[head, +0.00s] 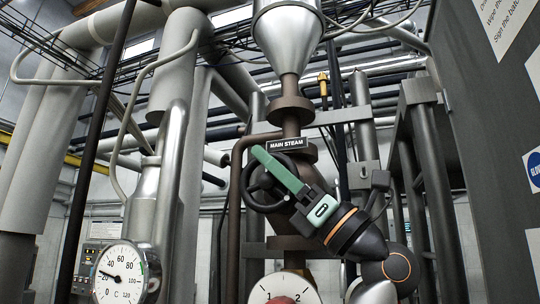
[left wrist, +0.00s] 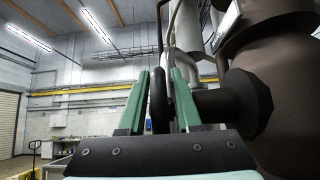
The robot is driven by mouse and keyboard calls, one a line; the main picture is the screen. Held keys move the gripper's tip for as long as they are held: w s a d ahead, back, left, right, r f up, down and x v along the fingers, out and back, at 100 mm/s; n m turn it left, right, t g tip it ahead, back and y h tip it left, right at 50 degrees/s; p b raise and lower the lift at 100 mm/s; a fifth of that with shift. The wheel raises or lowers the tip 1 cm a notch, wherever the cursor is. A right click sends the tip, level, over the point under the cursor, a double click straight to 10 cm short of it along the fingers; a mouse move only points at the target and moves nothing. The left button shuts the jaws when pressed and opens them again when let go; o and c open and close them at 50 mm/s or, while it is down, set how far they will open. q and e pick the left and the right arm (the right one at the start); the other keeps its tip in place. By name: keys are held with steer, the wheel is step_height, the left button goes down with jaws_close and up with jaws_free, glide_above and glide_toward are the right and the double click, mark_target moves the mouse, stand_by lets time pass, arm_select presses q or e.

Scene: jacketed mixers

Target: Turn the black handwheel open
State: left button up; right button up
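The black handwheel (head: 250,190) is mounted on the brown pipe under the "MAIN STEAM" sign (head: 287,144). My left gripper (head: 262,156) comes in from the lower right, and its green finger lies across the wheel, hiding part of it. In the left wrist view the wheel's rim (left wrist: 159,100) shows edge-on between the two green fingers of the left gripper (left wrist: 160,76). The fingers are apart, one on each side of the rim, with narrow gaps. Whether either finger touches the rim is hard to tell. My right gripper is not in view.
A round temperature gauge (head: 120,275) is at the lower left, and a second dial (head: 284,290) is below the valve. A steel funnel-shaped vessel (head: 287,40) is above. A dark grey panel (head: 490,130) stands at the right. Pipes crowd the background.

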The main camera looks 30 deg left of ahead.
arm_select(q)
steer(key=shift+a+r+t, duration=0.15)
steer(key=shift+t, duration=0.15)
jaws_close()
stand_by(0.3)
